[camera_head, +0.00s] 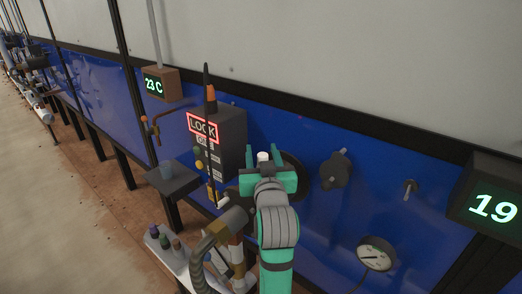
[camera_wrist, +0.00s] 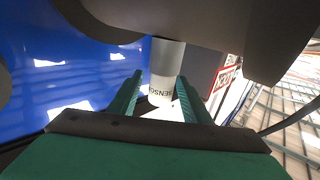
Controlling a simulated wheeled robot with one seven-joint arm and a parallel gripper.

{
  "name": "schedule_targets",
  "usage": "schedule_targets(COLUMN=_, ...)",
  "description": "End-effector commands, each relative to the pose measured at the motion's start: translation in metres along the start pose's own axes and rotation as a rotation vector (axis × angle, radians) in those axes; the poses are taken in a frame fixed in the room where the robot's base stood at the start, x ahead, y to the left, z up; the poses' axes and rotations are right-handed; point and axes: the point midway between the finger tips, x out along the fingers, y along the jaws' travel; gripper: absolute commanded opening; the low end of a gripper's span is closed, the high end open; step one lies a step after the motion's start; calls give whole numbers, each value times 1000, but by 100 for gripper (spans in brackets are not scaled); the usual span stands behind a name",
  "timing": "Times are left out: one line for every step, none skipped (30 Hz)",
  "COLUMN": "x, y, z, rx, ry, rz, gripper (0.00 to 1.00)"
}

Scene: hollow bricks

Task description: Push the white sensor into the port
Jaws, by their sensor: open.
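In the wrist view my gripper (camera_wrist: 158,95) is open, with one green finger on each side of the sensor's lower part. I cannot tell whether the fingers touch it. A dark round part (camera_head: 292,168) on the blue panel stands behind my gripper in the head view. The port itself is hidden or cannot be made out.
A valve handle (camera_head: 335,170) and a gauge (camera_head: 376,254) are on the blue panel to the right.

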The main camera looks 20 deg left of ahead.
Motion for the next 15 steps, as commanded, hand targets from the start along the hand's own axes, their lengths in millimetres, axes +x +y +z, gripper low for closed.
schedule_targets(x=-9, y=0, z=0, rx=0, ry=1, rz=1, gripper=44)
schedule_targets(x=-15, y=0, z=0, rx=0, ry=3, rz=1, gripper=44)
schedule_targets(x=-22, y=0, z=0, rx=0, ry=2, rz=1, gripper=44)
schedule_targets(x=-28, y=0, z=0, rx=0, ry=2, rz=1, gripper=44)
schedule_targets(x=-34, y=0, z=0, rx=0, ry=2, rz=1, gripper=44)
schedule_targets(x=-42, y=0, z=0, rx=0, ry=2, rz=1, gripper=44)
schedule_targets(x=-48, y=0, z=0, rx=0, ry=2, rz=1, gripper=44)
schedule_targets(x=-53, y=0, z=0, rx=0, ry=2, rz=1, gripper=44)
schedule_targets(x=-60, y=0, z=0, rx=0, ry=2, rz=1, gripper=44)
schedule_targets(x=-65, y=0, z=0, rx=0, ry=1, rz=1, gripper=44)
schedule_targets(x=-69, y=0, z=0, rx=0, ry=2, rz=1, gripper=44)
schedule_targets(x=-75, y=0, z=0, rx=0, ry=2, rz=1, gripper=44)
schedule_targets(x=-78, y=0, z=0, rx=0, ry=1, rz=1, gripper=44)
schedule_targets(x=-81, y=0, z=0, rx=0, ry=1, rz=0, gripper=44)
schedule_targets(x=-85, y=0, z=0, rx=0, ry=1, rz=0, gripper=44)
